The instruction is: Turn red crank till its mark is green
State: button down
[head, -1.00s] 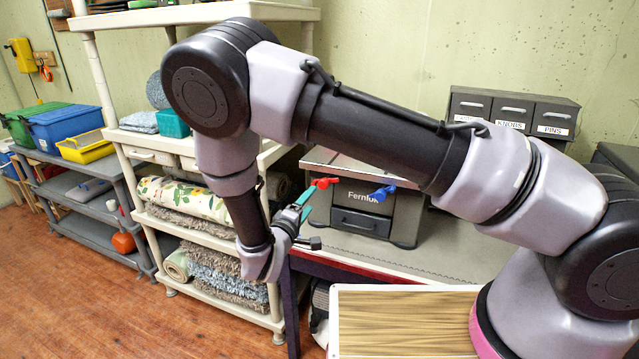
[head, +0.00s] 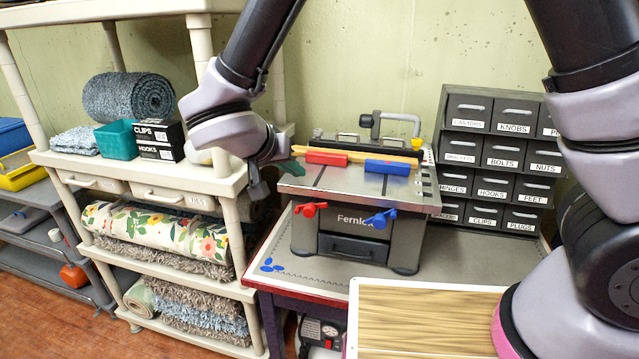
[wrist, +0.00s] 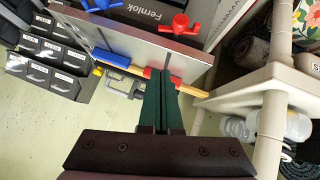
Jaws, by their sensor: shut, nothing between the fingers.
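The red crank (head: 310,209) is on the front left of the grey Fernlok machine (head: 354,240). It also shows in the wrist view (wrist: 180,25). No coloured mark on it can be made out. A blue crank (head: 380,218) is on the right of the same front. My gripper (head: 293,167) is above and behind the red crank, at the machine's left top edge, apart from the crank. In the wrist view its green fingers (wrist: 163,76) are together and hold nothing. My wrist partly hides the machine's left rear corner.
A red block (head: 327,158) and a blue block (head: 388,167) lie on the machine's top along a wooden strip. A cream shelf (head: 150,196) stands close at left. Labelled drawers (head: 497,160) stand at right.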

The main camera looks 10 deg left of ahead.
send_over(312, 206)
jog(key=f, duration=0.6)
jog(key=shift+s+d+f, duration=0.2)
jog(key=shift+d+f, duration=0.1)
jog(key=shift+d, duration=0.05)
jog(key=shift+d+f, duration=0.25)
jog(key=shift+f, duration=0.75)
jog(key=shift+d+f, duration=0.25)
jog(key=shift+f, duration=0.7)
